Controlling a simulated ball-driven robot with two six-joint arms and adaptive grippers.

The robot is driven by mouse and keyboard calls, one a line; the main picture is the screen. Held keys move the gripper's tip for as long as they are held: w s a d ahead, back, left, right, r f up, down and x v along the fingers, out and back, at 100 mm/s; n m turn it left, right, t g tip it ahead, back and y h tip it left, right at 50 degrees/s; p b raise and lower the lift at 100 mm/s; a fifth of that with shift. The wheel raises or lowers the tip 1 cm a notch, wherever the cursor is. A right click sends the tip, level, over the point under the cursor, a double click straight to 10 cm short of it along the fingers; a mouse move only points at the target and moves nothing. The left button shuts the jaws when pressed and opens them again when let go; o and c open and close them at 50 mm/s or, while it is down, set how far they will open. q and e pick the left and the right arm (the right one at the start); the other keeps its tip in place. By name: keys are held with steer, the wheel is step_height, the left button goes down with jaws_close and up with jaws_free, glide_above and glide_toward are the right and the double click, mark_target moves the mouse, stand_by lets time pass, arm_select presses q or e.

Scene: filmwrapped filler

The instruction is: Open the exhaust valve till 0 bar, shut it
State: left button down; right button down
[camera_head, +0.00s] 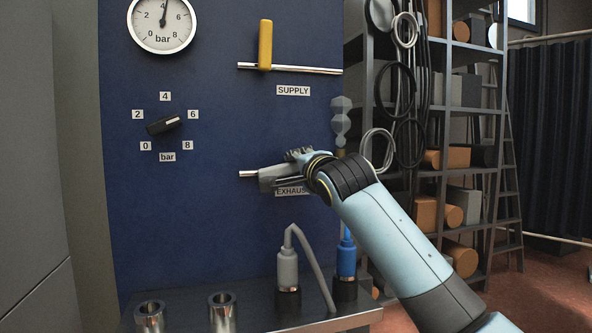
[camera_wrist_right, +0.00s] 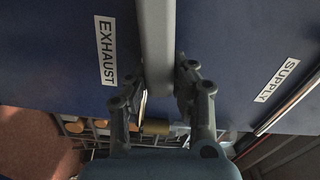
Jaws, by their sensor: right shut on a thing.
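The grey exhaust valve handle (camera_wrist_right: 157,45) runs between the fingers of my right gripper (camera_head: 285,178) in the right wrist view. That gripper is shut on it. The handle lies about parallel to the EXHAUST label (camera_wrist_right: 107,52), along the horizontal pipe (camera_head: 247,173). In the head view my gripper hides most of the valve and part of the label. The round pressure gauge (camera_head: 161,24) at the top left has its needle nearly straight up, near 4 bar. My left gripper is not in view.
Above, the yellow supply handle (camera_head: 265,44) stands upright across its pipe (camera_head: 310,69). A black selector knob (camera_head: 164,125) is at left on the blue panel (camera_head: 215,110). Below is a metal shelf (camera_head: 180,312) with grey (camera_head: 288,268) and blue (camera_head: 346,258) hose connectors.

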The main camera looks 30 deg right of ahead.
steer(key=shift+d+f+m+b, duration=0.1)
steer(key=shift+f+m+b, duration=0.55)
steer(key=shift+m, duration=0.35)
steer(key=shift+f, duration=0.1)
steer(key=c, duration=1.1)
jaws_free()
steer(key=shift+s, duration=0.1)
steer(key=v, duration=1.2)
